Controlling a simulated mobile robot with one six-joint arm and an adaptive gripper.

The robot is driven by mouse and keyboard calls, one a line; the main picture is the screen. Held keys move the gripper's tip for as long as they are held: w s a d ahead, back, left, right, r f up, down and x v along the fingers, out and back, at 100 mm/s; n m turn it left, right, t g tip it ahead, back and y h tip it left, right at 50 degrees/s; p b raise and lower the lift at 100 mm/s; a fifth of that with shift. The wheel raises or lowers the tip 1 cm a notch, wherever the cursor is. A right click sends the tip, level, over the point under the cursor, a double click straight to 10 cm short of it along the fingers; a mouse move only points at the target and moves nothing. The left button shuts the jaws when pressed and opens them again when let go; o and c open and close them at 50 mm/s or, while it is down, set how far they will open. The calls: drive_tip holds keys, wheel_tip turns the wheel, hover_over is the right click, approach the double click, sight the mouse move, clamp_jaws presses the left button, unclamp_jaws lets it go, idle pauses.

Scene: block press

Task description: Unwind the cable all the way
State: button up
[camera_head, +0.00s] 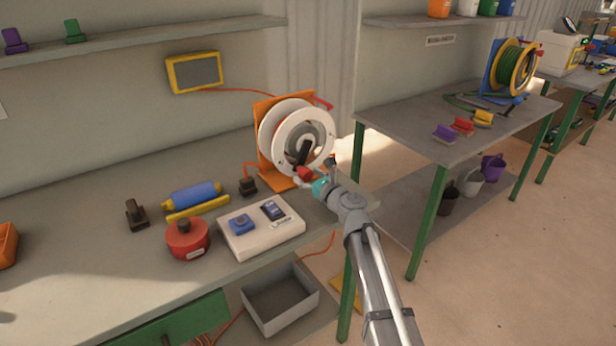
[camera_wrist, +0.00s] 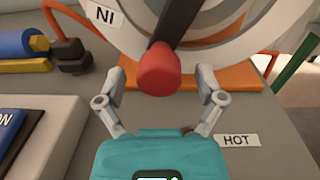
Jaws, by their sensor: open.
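The white cable reel (camera_head: 318,124) stands on an orange stand (camera_head: 268,120) at the back right of the near bench. Its black crank arm (camera_head: 304,152) points down and ends in a red knob (camera_head: 304,174). An orange cable (camera_head: 250,167) runs from the stand's left side to a black plug-like block (camera_head: 247,186). My gripper (camera_head: 313,177) is open at the reel's lower front. In the wrist view the red knob (camera_wrist: 158,70) sits between the spread fingers of my gripper (camera_wrist: 161,78), with gaps on both sides. How much cable is wound is hidden.
A white panel (camera_head: 262,240) with blue parts, a red round object (camera_head: 187,238) and a blue roller (camera_head: 192,194) lie left of the reel. A second reel (camera_head: 515,67) with green cable stands on the farther bench. A grey bin (camera_head: 280,309) sits below.

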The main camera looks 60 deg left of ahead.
clamp_jaws()
drive_tip(key=shift+s+a, duration=0.1)
drive_tip(key=shift+s, duration=0.05)
drive_tip(key=shift+w, duration=0.2)
idle(0.4)
